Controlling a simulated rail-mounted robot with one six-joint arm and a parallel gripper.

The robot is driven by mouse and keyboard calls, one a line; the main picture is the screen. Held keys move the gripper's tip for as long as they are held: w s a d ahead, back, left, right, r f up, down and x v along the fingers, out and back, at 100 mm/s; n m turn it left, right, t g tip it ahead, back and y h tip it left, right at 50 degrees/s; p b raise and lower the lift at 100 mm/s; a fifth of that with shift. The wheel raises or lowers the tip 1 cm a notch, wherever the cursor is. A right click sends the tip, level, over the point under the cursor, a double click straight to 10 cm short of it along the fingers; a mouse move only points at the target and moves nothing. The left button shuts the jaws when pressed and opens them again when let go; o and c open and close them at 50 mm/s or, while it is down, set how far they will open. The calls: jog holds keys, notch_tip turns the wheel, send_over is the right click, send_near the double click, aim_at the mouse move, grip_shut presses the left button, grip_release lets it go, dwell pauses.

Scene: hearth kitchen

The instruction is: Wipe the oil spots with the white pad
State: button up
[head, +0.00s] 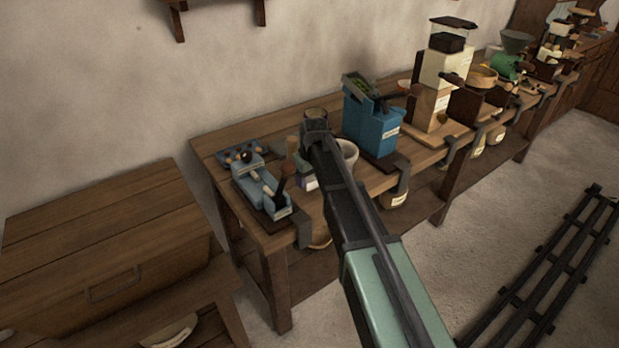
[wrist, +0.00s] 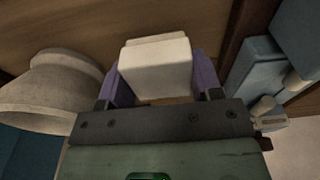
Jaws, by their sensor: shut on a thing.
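The white pad (wrist: 157,68) is a pale block held between the purple fingers of my gripper (wrist: 160,82) in the wrist view. The fingers are shut on its two sides. Wooden surface shows beyond the pad, but I cannot tell whether the pad touches it. In the head view my arm reaches over the near end of the workbench (head: 222,148) and hides most of the gripper. A small white and purple patch (head: 309,183) shows just left of the arm. I cannot make out any oil spots in either view.
A pale bowl (wrist: 58,88) is close left of my gripper, and a light blue device (wrist: 252,68) is close right. In the head view, the bowl (head: 348,152) and a blue grinder (head: 371,128) stand right of the arm. More grinders line the bench. A wooden chest (head: 110,225) stands left.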

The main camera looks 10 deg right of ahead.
jog(key=shift+r+p, duration=1.25)
jog(key=shift+r, duration=0.5)
notch_tip(320, 180, up, 3)
jog(key=p, duration=0.3)
jog(key=shift+r, duration=0.15)
jog(key=shift+d, duration=0.1)
